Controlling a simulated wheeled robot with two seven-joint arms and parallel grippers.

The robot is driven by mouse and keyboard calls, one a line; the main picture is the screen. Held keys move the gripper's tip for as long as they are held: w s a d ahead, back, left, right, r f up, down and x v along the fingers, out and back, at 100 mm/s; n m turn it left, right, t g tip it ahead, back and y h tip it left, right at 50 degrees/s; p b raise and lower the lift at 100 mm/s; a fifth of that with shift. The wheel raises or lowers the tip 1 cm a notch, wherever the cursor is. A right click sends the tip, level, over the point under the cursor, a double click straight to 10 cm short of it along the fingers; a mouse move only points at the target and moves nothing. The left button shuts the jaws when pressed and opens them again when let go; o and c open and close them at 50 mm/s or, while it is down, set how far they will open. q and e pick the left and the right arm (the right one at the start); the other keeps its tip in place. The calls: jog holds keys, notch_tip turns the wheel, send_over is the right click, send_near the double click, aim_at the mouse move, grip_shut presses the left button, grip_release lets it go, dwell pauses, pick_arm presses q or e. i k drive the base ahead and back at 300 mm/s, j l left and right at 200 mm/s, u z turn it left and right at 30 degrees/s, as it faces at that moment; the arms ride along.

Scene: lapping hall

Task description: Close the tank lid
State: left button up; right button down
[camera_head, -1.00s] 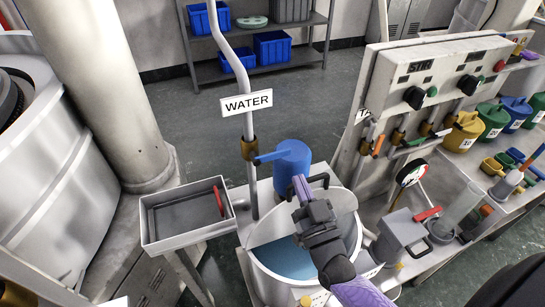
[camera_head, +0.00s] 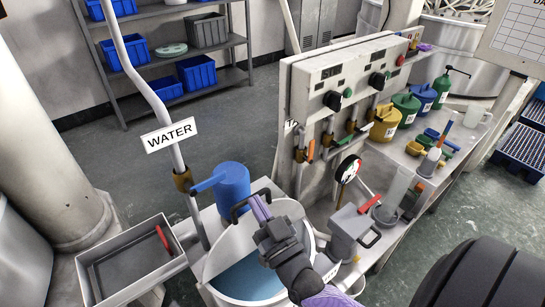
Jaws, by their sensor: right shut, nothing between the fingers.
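The tank (camera_head: 318,283) is a round white vessel at the bottom middle, with blue water (camera_head: 248,278) showing in its front part. Its pale grey lid (camera_head: 232,238) stands over the back part, so the tank is partly open. A black handle (camera_head: 238,211) shows at the lid's upper edge. My arm hides part of the lid and rim. My left gripper is not in view.
A grey tray (camera_head: 130,262) is at left.

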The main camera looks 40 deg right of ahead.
aim_at(237, 242)
jog(key=z, duration=1.3)
jog(key=k+l, duration=0.4)
jog(key=i+l, duration=0.05)
jog(key=l, duration=0.05)
